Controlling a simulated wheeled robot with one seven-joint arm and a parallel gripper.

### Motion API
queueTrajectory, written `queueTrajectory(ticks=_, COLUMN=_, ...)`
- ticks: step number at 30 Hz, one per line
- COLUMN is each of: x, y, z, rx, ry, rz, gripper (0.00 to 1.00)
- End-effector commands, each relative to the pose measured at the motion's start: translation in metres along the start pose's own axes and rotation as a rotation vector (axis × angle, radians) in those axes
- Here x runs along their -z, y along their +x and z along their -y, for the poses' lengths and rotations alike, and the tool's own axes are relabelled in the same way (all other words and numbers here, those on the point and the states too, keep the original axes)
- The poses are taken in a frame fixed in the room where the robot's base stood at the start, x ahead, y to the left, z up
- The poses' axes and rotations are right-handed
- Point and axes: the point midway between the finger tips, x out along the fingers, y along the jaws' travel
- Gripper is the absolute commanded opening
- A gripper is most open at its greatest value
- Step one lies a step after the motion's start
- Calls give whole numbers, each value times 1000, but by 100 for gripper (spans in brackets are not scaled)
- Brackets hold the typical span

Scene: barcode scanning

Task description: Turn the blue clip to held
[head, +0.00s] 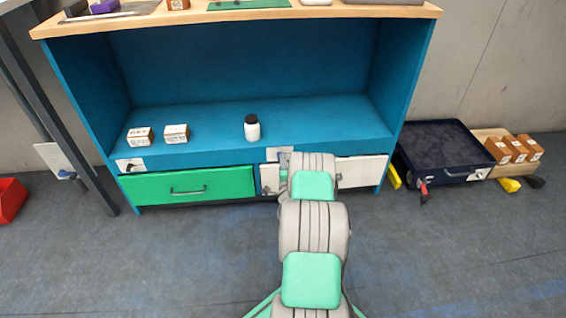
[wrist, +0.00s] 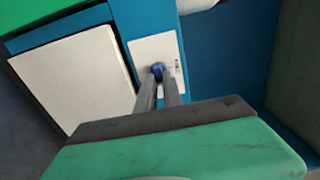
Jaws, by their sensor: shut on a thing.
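The blue clip (wrist: 158,69) sits on a white plate (wrist: 150,48) on the blue cabinet front in the wrist view. My gripper (wrist: 160,82) is shut on the clip, its two grey fingers close together at it. Small dark marks show on the plate right of the clip, too small to read. The clip's lower part is hidden between the fingers, and I cannot tell its exact turn. In the head view a plate (head: 279,153) shows at the cabinet's lower middle; my arm covers much of that area and the clip cannot be made out.
The blue cabinet (head: 240,70) has a green drawer (head: 188,186) and a white drawer front (head: 360,171). A white bottle (head: 252,128) and two small boxes (head: 176,134) stand on its shelf. A dark tray cart (head: 445,150) stands right. Open floor lies in front.

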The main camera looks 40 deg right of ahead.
Motion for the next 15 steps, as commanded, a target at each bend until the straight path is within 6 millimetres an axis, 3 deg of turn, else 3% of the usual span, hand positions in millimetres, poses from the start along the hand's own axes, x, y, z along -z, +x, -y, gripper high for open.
queueTrajectory(ticks=13, x=1, y=0, z=0, rx=0, ry=11, rz=-1, gripper=0)
queueTrajectory(ticks=14, x=1, y=0, z=0, rx=0, ry=11, rz=-1, gripper=12)
queueTrajectory(ticks=15, x=0, y=0, z=0, rx=0, ry=11, rz=-1, gripper=16)
